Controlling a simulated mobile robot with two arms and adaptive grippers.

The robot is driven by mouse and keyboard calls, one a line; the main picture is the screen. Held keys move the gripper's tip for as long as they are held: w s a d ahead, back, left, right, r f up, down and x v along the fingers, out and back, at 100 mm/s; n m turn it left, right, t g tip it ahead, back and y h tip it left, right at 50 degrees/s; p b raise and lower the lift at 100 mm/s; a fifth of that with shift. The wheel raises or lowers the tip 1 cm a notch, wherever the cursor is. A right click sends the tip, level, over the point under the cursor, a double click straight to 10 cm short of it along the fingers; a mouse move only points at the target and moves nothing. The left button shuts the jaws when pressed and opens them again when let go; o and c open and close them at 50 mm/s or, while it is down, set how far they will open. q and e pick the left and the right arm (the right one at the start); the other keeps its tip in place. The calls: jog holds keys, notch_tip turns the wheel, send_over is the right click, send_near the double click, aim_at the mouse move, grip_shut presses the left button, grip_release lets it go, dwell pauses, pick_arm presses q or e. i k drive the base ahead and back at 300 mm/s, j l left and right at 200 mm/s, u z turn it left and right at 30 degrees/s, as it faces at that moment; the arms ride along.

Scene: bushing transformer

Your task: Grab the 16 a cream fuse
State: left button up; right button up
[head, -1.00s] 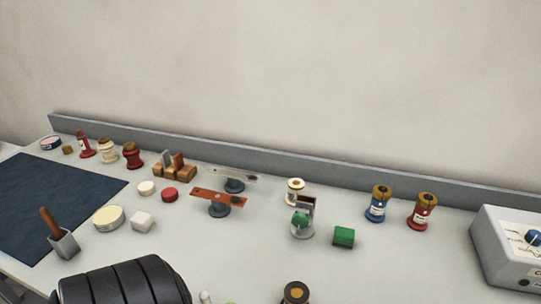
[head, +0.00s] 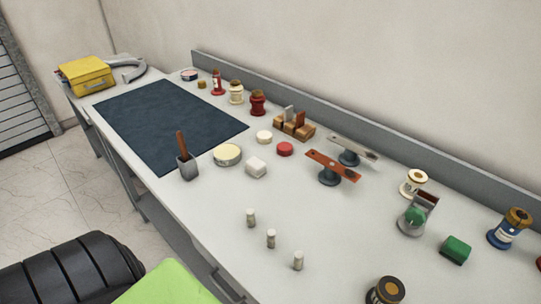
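Three small pale cylinders stand upright in a slanting row on the near part of the table (head: 345,240). They are a left one (head: 251,218), a middle one (head: 271,239) and a right one (head: 298,261). They look like small fuses, but they are too small to read any rating, so I cannot tell which is the 16 A cream fuse. Neither of my grippers shows in the head view.
A dark mat (head: 165,120) covers the left part of the table.

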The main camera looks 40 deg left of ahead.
aim_at(299, 255)
jog(key=u, duration=0.9)
